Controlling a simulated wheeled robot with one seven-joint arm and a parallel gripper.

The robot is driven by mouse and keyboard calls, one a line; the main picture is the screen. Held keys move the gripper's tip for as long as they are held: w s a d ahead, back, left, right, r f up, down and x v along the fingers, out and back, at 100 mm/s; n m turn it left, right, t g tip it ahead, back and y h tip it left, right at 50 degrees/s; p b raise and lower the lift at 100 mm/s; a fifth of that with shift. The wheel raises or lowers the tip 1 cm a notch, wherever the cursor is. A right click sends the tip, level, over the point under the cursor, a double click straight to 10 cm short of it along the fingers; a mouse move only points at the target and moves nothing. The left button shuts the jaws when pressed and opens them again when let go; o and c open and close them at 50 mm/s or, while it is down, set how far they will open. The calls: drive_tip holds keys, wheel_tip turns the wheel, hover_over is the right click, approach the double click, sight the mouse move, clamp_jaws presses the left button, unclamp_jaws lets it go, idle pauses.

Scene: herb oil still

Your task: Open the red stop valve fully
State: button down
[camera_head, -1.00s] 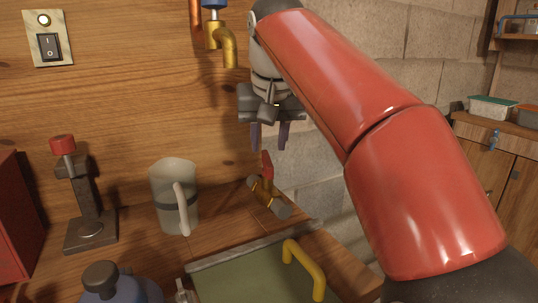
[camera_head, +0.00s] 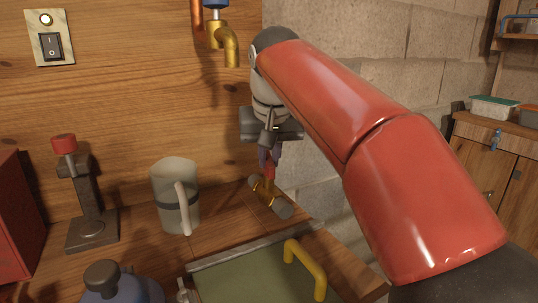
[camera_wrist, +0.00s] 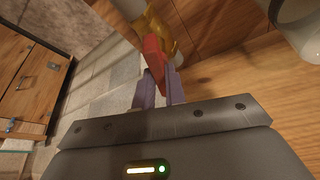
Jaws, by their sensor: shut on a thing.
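The red stop valve has a red lever handle (camera_head: 270,172) on a brass body (camera_head: 262,190) with a grey pipe end (camera_head: 283,209), at the back of the wooden bench. In the wrist view the red handle (camera_wrist: 153,55) stands out from the brass body (camera_wrist: 160,27). My gripper (camera_head: 269,157) reaches down from above the valve and is shut on the red handle. In the wrist view its two purple fingers (camera_wrist: 160,86) lie on either side of the handle's end. Part of the handle is hidden between the fingers.
A grey jug (camera_head: 176,197) stands left of the valve. A brass spout (camera_head: 225,45) hangs above on the wooden wall. A green panel with a yellow handle (camera_head: 304,268) lies in front. A red-topped stand (camera_head: 88,205) is further left.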

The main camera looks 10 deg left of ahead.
drive_tip(key=n+y, duration=0.1)
drive_tip(key=n, duration=0.1)
drive_tip(key=shift+w+d+n, duration=0.1)
drive_tip(key=shift+d+n, duration=0.05)
drive_tip(key=shift+n, duration=0.15)
drive_tip(key=shift+n+g+y, duration=0.3)
drive_tip(key=shift+n+y, duration=0.1)
drive_tip(key=shift+n, duration=0.6)
drive_tip(key=c, duration=1.5)
unclamp_jaws()
drive_tip(key=shift+o, duration=0.2)
drive_tip(key=v, duration=0.7)
drive_tip(key=shift+r, duration=0.4)
